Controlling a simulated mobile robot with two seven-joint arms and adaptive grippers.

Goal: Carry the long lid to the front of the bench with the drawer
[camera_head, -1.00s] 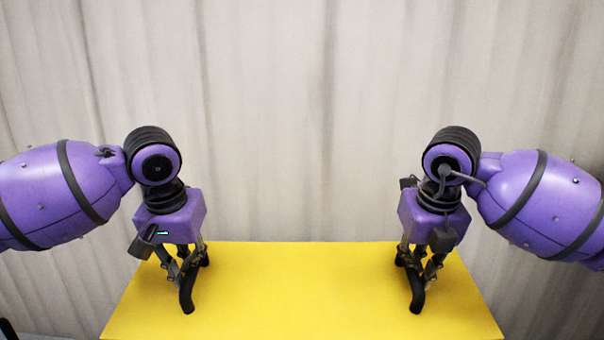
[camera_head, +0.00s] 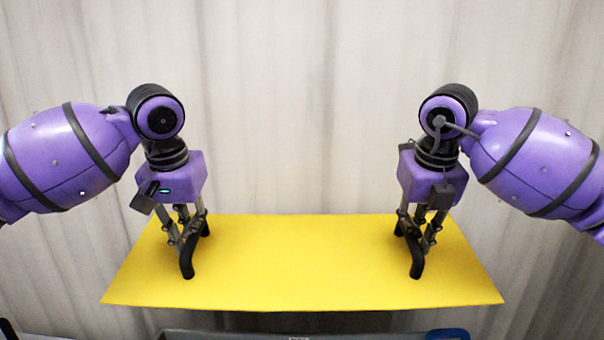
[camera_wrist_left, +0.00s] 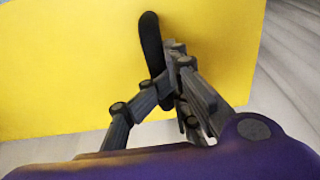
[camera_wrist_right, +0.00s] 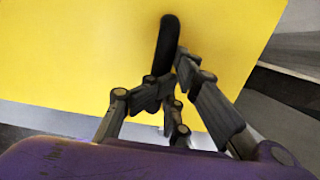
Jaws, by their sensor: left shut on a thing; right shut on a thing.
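The long lid (camera_head: 302,265) is a wide flat yellow panel, seen whole in the head view and held up level. It also fills much of the left wrist view (camera_wrist_left: 70,60) and the right wrist view (camera_wrist_right: 80,50). Each of its two ends has a black handle on top. My left gripper (camera_head: 187,265) is shut on the left handle (camera_wrist_left: 152,45). My right gripper (camera_head: 415,265) is shut on the right handle (camera_wrist_right: 167,45). The fingers partly hide both handles.
A grey edge (camera_head: 240,336) with a blue piece (camera_head: 448,334) at its right shows below the lid's near side. A pale curtain-like wall (camera_head: 300,100) stands behind. The lid hides most of what is below it.

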